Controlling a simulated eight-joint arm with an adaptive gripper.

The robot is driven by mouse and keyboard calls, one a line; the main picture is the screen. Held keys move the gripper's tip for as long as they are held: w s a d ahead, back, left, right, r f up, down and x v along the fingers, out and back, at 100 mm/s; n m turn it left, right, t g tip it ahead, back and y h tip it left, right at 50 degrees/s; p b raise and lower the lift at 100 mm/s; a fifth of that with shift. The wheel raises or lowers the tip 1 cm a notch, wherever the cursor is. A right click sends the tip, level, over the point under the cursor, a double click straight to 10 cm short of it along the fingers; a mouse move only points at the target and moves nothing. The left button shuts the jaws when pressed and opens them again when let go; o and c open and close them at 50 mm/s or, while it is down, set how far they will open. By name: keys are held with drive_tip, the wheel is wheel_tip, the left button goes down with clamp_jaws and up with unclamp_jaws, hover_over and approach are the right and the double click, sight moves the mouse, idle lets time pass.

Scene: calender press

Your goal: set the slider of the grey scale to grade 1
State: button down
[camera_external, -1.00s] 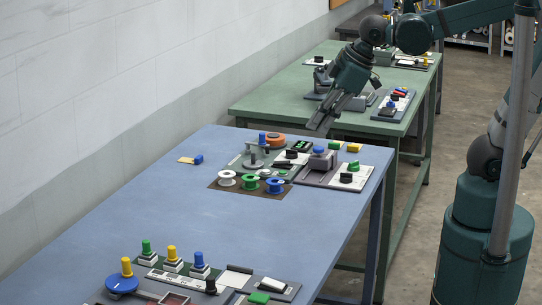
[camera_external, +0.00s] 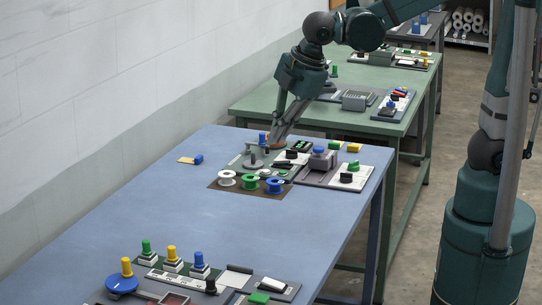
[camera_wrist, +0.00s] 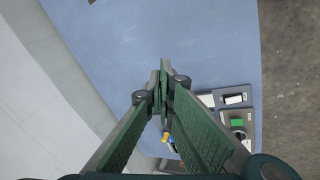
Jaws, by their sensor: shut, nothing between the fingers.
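I cannot pick out the grey scale and its slider for certain. A white plate (camera_external: 335,185) with a black knob (camera_external: 346,178) lies at the right edge of the blue table, and a strip with a small black knob (camera_external: 211,287) lies at the front. No grade marks are readable. My gripper (camera_external: 276,143) is shut and empty, pointing down over the back cluster of the blue table. In the wrist view, its fingers (camera_wrist: 162,72) meet above bare blue surface. The fingers hide part of the back cluster in the external view.
White, green and blue spools (camera_external: 250,182) stand on a brown mat. Coloured knobs (camera_external: 172,254) stand at the front. The middle of the blue table (camera_external: 190,220) is clear.

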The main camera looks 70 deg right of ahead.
drive_tip(key=w+a+f+n+h+p, duration=0.15)
drive_tip(key=a+n, duration=0.25)
drive_tip(key=a, duration=0.7)
drive_tip(key=w+a+f+n+p, duration=0.1)
drive_tip(key=a+f+n, duration=0.25)
drive_tip(key=a, duration=0.65)
drive_tip(key=s+a+f+n+p, duration=0.1)
drive_tip(key=s+a+f+n, duration=0.2)
drive_tip(key=a, duration=0.6)
drive_tip(key=s+a+f+n+h+p, duration=0.1)
drive_tip(key=s+a+f+n, duration=0.2)
drive_tip(key=a, duration=0.7)
wheel_tip(320, 180, down, 2)
drive_tip(key=shift+f+n+g, duration=0.2)
drive_tip(key=shift+n+g, duration=0.1)
drive_tip(key=shift+n, duration=0.65)
drive_tip(key=shift+x, duration=5)
drive_tip(key=w+b, duration=0.3)
drive_tip(key=w, duration=1.3)
drive_tip(key=shift+w, duration=0.3)
